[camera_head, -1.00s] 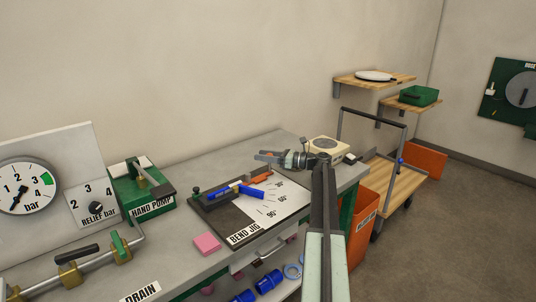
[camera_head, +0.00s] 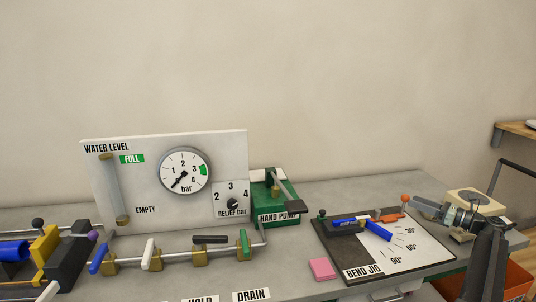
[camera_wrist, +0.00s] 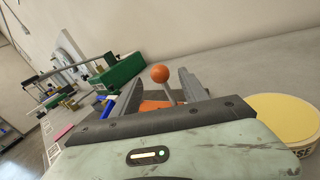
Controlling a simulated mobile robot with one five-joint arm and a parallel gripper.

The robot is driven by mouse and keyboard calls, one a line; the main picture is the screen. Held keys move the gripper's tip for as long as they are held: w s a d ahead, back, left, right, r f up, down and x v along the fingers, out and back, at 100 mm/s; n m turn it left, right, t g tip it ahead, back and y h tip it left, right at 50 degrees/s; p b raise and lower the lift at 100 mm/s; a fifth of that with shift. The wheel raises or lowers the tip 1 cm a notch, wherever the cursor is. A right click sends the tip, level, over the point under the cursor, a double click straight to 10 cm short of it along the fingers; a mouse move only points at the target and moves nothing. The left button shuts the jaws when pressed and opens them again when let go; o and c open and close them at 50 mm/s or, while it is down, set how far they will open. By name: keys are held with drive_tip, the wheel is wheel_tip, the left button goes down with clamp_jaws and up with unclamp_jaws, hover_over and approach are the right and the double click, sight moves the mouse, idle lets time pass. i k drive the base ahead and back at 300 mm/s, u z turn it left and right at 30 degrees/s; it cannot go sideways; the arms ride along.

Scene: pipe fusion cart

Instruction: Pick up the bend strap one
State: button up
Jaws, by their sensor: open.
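The bend jig (camera_head: 337,262) is a dark board with a pale angle-marked plate on the bench. A blue bent pipe (camera_head: 377,230) lies on it, with small lettering on its straight part. I cannot tell for sure which part is bend strap one. An orange lever with a ball knob (camera_head: 405,198) stands at the jig's back right. My gripper (camera_head: 424,207) is open and empty at the jig's right back corner, close to the lever. In the wrist view the orange knob (camera_wrist: 159,73) shows between the open fingers (camera_wrist: 158,88), apart from both.
A green hand pump (camera_head: 275,205) stands left of the jig, and a pink block (camera_head: 322,268) lies at its front left. The gauge panel (camera_head: 120,190) stands further left.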

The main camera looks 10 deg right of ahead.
sight(339, 222)
drive_tip(key=k, duration=1)
